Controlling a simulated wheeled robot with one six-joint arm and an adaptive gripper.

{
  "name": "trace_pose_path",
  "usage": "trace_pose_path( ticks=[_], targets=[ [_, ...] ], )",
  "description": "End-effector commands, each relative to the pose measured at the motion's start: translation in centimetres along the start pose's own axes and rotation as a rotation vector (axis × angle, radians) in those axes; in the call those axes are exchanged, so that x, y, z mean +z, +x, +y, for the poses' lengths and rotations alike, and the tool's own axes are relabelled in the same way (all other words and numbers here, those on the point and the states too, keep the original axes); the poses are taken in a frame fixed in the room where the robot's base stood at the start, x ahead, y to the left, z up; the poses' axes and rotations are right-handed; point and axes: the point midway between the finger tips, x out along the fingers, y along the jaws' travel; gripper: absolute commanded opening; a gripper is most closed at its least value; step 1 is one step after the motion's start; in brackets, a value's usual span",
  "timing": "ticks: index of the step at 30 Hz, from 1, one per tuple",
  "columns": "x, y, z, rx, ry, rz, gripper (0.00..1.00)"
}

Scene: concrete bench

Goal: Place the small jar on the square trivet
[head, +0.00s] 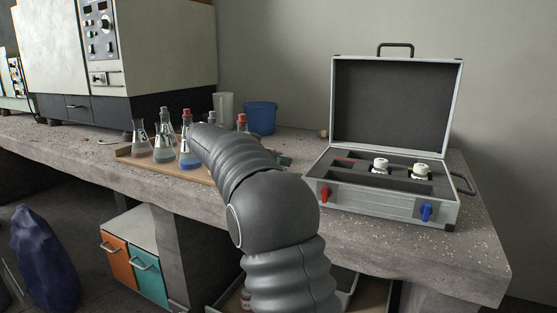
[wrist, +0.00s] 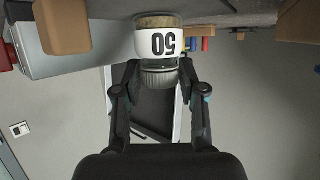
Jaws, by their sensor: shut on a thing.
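In the wrist view, which shows the scene upside down, the small jar (wrist: 157,45) is clear glass with a white label marked 50 and a grey ribbed lid. My gripper (wrist: 158,68) is shut on it, one finger on each side near the lid. In the head view my arm hides the jar and most or all of the gripper. I cannot make out the square trivet in either view.
An open silver case (head: 395,200) with white-capped bottles (head: 380,166) stands on the right of the concrete bench (head: 440,255). Several flasks with coloured liquid (head: 164,155) stand on a wooden tray left of my arm. A blue bucket (head: 260,118) stands behind.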

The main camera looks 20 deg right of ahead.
Motion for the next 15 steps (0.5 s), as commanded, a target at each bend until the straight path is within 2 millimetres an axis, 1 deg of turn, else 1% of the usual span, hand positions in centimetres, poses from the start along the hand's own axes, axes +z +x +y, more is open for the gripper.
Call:
trace_pose_path(
  ticks=[8, 9, 12, 15],
  targets=[
    [0.29, 0.12, 0.01, 0.0, 0.001, 0.0, 0.0],
    [0.29, 0.11, 0.01, 0.0, 0.0, 0.0, 0.43],
    [0.2, 0.08, 0.01, 0.0, 0.0, 0.0, 0.66],
    [0.19, 0.07, 0.01, 0.0, 0.0, 0.0, 0.66]
  ],
)
